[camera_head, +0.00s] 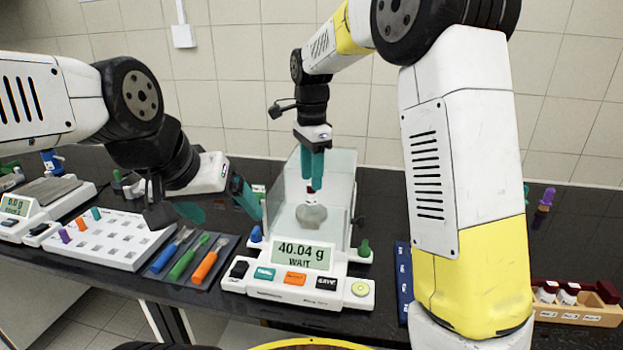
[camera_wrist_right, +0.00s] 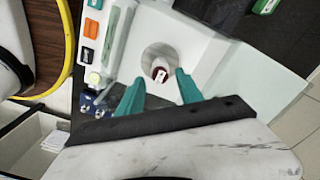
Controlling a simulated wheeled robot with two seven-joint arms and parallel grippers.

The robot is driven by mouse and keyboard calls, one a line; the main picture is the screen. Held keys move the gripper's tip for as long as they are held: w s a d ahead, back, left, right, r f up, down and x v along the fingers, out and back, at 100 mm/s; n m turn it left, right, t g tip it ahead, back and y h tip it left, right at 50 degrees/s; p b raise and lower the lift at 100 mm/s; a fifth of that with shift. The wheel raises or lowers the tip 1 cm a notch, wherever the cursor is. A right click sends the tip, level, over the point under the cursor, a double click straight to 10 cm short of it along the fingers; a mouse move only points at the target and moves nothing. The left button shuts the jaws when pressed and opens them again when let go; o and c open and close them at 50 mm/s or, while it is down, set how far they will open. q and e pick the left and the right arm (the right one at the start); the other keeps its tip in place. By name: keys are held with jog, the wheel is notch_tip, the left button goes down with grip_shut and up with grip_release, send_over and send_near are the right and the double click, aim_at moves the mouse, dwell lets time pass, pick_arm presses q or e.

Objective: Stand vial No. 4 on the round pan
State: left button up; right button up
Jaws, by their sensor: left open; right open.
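A small vial with a dark red cap (camera_head: 312,188) is at the round pan (camera_head: 311,217) inside the balance's glass shield. In the right wrist view the vial (camera_wrist_right: 160,73) shows a white label and lies within the pan's outline (camera_wrist_right: 162,58); its number is not legible. My right gripper (camera_head: 313,177) points down over the pan, its fingertips just above the cap. In the wrist view its teal fingers (camera_wrist_right: 160,86) are apart, with the vial between and clear of them. My left gripper (camera_head: 217,204) is open and empty, left of the balance. The balance display (camera_head: 293,253) reads 40.04 g WAIT.
A wooden rack (camera_head: 580,315) with several vials stands at the right, partly hidden by my right arm. Left of the balance are a tool tray (camera_head: 215,270) and a white block with pegs (camera_head: 125,258). Glass walls (camera_head: 340,180) surround the pan.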

notch_tip(320, 180, up, 10)
jog(key=s+d+r+n+t+y, duration=0.2)
jog(key=s+d+n, duration=0.4)
jog(key=s+d, duration=0.4)
jog(key=s+d+f+n+t, duration=0.2)
jog(key=s+f+n, duration=0.1)
jog(key=s, duration=0.3)
jog(key=s+d+f+n+t, duration=0.2)
jog(key=s+f+n, duration=0.2)
jog(key=s, duration=0.3)
jog(key=shift+n, duration=0.3)
jog(key=shift+s+d, duration=0.1)
